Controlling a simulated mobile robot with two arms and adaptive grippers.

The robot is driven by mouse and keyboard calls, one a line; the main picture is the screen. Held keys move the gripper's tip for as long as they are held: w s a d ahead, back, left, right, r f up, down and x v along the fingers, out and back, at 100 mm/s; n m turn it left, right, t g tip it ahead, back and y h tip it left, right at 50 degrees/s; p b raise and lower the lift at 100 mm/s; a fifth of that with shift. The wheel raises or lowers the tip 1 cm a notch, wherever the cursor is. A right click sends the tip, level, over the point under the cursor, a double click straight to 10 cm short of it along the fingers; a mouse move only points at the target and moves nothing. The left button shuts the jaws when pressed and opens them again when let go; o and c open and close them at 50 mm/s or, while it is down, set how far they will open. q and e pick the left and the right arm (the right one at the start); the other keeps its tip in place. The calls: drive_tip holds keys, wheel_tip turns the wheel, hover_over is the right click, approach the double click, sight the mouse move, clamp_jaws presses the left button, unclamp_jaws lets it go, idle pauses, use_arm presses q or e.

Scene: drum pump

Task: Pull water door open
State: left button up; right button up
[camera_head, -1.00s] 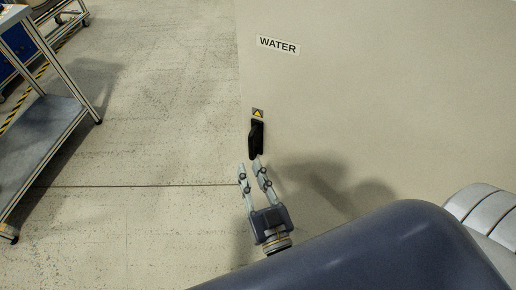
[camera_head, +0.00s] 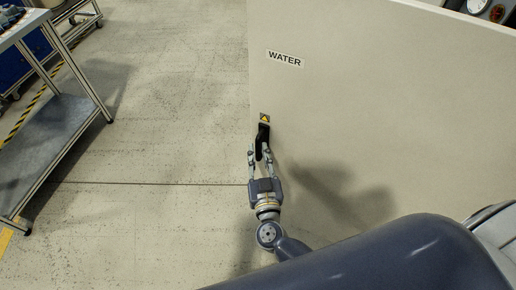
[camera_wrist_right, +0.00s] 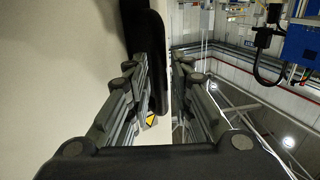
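The water door (camera_head: 380,110) is a large cream panel with a WATER label (camera_head: 285,58) and appears shut. Its black handle (camera_head: 263,134) is near the panel's left edge, below a yellow warning sticker (camera_head: 265,118). My right gripper (camera_head: 261,153) is at the handle's lower end, its fingers apart on either side of it. In the right wrist view the black handle (camera_wrist_right: 148,25) is partly behind one finger, with a gap to the other finger; contact cannot be told. My left gripper is not in view.
A metal cart (camera_head: 45,135) stands on the left, with yellow-black floor tape (camera_head: 42,98) behind it. The concrete floor (camera_head: 170,140) between cart and panel is clear. The wrist view shows blue boxes and cables (camera_wrist_right: 297,40) in the background at upper right.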

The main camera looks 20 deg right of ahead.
drive_tip(key=shift+w+d, duration=0.15)
drive_tip(key=shift+w, duration=0.85)
